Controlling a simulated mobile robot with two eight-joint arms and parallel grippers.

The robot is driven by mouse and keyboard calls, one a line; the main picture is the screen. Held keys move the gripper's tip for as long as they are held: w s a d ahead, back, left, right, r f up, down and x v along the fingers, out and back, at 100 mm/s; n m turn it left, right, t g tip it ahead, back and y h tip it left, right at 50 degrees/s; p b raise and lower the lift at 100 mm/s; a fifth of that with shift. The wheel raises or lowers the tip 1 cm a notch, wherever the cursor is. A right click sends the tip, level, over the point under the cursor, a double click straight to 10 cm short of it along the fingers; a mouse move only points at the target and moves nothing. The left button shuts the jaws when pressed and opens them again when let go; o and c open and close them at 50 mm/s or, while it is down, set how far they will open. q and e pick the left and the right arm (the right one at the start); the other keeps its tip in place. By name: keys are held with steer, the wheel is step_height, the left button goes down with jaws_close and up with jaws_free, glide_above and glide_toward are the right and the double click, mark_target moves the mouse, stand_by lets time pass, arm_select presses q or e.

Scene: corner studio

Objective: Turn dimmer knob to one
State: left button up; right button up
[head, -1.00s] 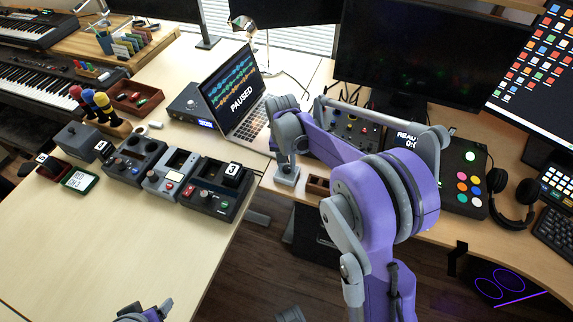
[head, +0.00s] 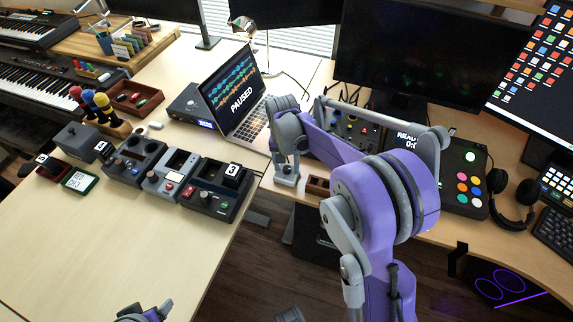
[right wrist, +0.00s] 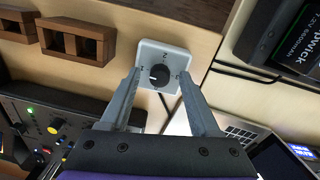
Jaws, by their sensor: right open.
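The dimmer (right wrist: 146,52) is a small white box with a round black knob (right wrist: 159,76) on its face, in the upper middle of the right wrist view. Small digits stand around the knob, a 2 above it. A white mark shows on the knob's left part. My right gripper (right wrist: 161,90) is open, its two grey fingers on either side of the knob; I cannot tell whether they touch it. In the head view my right gripper (head: 286,178) hides most or all of the dimmer. My left gripper (head: 148,312) is cut by the bottom edge, its jaws unclear.
A brown open-fronted holder (right wrist: 78,42) stands close beside the dimmer. A control panel with knobs (right wrist: 50,125) and the laptop (head: 236,95) are near. Several desk devices (head: 215,188) stand on the left table. A gap over the floor separates the two tables.

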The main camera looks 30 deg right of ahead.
mark_target(285, 169)
step_height(285, 169, up, 11)
steer(key=p, duration=0.1)
steer(key=shift+w+a, duration=0.2)
steer(key=shift+f, duration=0.1)
stand_by(0.4)
steer(key=s+a+r+n+t+p, duration=0.1)
steer(key=s+a+n+t+p, duration=0.2)
steer(key=s, duration=0.7)
steer(key=s+a+r+n+t+p, duration=0.1)
steer(key=s+a+n, duration=0.4)
steer(key=s, duration=0.6)
steer(key=shift+s+a+t+p, duration=0.25)
steer(key=shift+a+t+p, duration=0.65)
steer(key=shift+p, duration=0.2)
